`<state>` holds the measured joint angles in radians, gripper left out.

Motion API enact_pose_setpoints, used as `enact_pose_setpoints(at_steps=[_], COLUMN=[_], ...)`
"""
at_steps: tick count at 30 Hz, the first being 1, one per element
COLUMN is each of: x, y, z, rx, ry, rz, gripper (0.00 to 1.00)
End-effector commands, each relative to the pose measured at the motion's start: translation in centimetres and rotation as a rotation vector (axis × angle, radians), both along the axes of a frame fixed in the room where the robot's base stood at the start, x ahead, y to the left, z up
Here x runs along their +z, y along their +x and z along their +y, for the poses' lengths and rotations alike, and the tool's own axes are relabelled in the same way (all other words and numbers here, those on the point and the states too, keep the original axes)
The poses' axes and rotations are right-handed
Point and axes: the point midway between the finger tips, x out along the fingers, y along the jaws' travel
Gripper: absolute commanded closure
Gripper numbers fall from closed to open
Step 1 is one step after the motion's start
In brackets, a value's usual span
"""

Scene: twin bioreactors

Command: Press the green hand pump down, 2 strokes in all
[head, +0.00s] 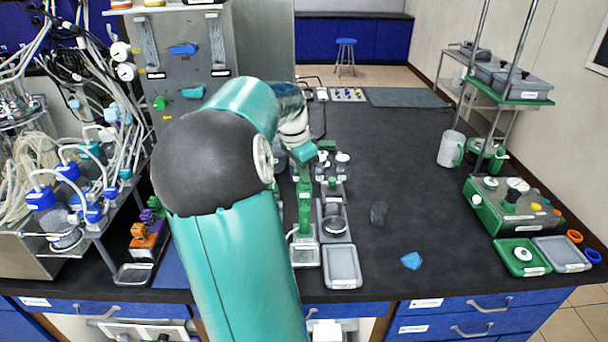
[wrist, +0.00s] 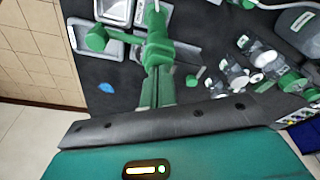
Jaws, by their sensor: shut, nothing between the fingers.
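The green hand pump (head: 304,205) stands upright on a pale tray at the middle front of the bench in the head view. In the wrist view the pump (wrist: 158,48) shows its green body, with a side arm ending in a round knob at the left. My gripper (head: 304,166) is above the pump's top in the head view. In the wrist view my gripper (wrist: 157,76) has its two green fingers together, pointing at the pump, with nothing between them. I cannot tell whether the fingertips touch the pump. My arm hides part of the bench left of the pump.
Small capped bottles (head: 342,162) stand close behind the pump. A blue piece (head: 411,261) and a dark lump (head: 379,213) lie right, with clear bench beyond.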

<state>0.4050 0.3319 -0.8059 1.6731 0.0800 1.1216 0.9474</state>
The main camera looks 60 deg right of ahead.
Motion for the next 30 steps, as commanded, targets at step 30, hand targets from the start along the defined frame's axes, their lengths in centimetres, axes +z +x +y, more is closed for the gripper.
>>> enact_pose_setpoints(at_steps=[30], x=[3.5], y=[0.0], z=[0.0], rx=[0.0], ry=[0.0], rz=[0.0], gripper=[1.0])
